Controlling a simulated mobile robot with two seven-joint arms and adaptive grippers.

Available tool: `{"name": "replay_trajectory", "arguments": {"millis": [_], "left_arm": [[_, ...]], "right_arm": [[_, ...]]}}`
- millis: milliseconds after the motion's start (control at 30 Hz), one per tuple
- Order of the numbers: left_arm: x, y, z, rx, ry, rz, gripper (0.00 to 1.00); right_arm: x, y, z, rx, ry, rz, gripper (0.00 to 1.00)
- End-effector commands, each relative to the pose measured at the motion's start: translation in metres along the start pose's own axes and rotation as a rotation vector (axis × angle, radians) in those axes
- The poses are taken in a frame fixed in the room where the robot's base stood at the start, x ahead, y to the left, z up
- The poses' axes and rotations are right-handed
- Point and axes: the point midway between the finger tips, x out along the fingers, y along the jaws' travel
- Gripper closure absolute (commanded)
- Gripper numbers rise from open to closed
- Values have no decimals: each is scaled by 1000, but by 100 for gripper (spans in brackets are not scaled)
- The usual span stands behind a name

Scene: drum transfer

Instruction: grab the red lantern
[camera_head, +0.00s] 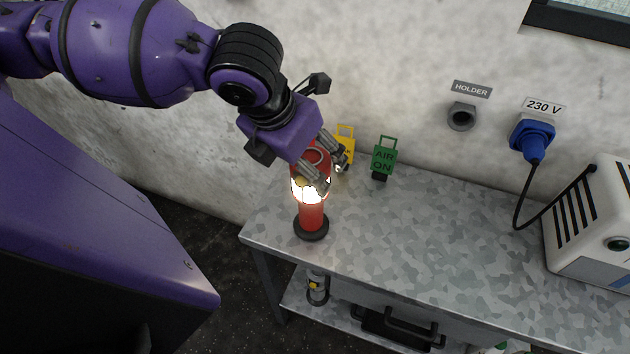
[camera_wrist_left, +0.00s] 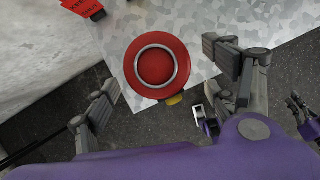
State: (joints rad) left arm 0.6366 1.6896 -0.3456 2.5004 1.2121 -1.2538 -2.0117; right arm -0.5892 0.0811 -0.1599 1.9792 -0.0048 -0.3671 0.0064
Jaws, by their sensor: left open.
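The red lantern (camera_head: 311,216) stands upright on its dark round base near the left end of the speckled grey bench, with its band glowing. In the left wrist view its red round top with a metal ring (camera_wrist_left: 155,66) lies between the spread fingers. My left gripper (camera_head: 328,172) is open at the lantern's upper part, one finger on each side. The fingers also show in the left wrist view (camera_wrist_left: 168,82), with a gap visible to the left of the lantern's top. The gripper hides part of the lantern in the head view.
A yellow tag (camera_head: 345,142) and a green "AIR ON" tag (camera_head: 383,157) stand behind the lantern. A red tag (camera_wrist_left: 84,8) shows in the wrist view. A wall holder (camera_head: 462,117), blue plug (camera_head: 533,136) and white box (camera_head: 598,225) are to the right. The bench middle is clear.

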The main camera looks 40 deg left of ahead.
Motion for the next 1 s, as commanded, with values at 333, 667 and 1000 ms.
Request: {"name": "replay_trajectory", "arguments": {"millis": [333,667,1000], "left_arm": [[47,1,-4,-3,1,-3,21],[49,1,-3,-2,-3,0,27],[49,1,-3,-2,-3,0,71]], "right_arm": [[8,-1,-12,-5,27,-2,100],[10,-2,-15,-3,32,-3,100],[6,0,-2,0,9,1,100]]}}
